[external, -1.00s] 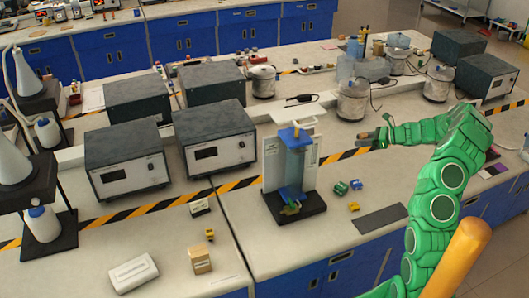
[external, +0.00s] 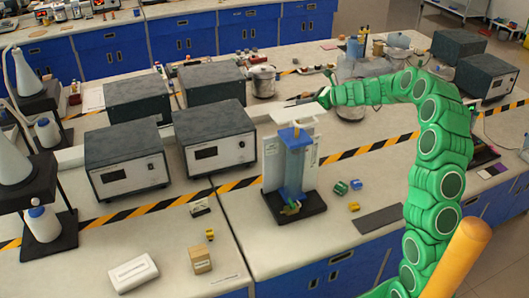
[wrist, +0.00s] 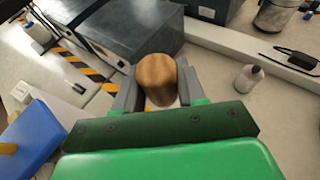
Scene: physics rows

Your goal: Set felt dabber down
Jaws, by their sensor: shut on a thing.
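The felt dabber (wrist: 157,78) shows in the wrist view as a brown, rounded, felt-like piece between my two grey fingers. My gripper (wrist: 157,90) is shut on it, one finger on each side. In the external view my gripper (external: 322,98) is held above the bench, behind and slightly right of the blue-and-white stand's top. The dabber is too small to make out there. Its lower end is hidden in the wrist view.
The blue-and-white stand (external: 292,165) is close by. Grey instruments (external: 215,145) stand to the left. A small white bottle (wrist: 248,78) stands right of the dabber in the wrist view.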

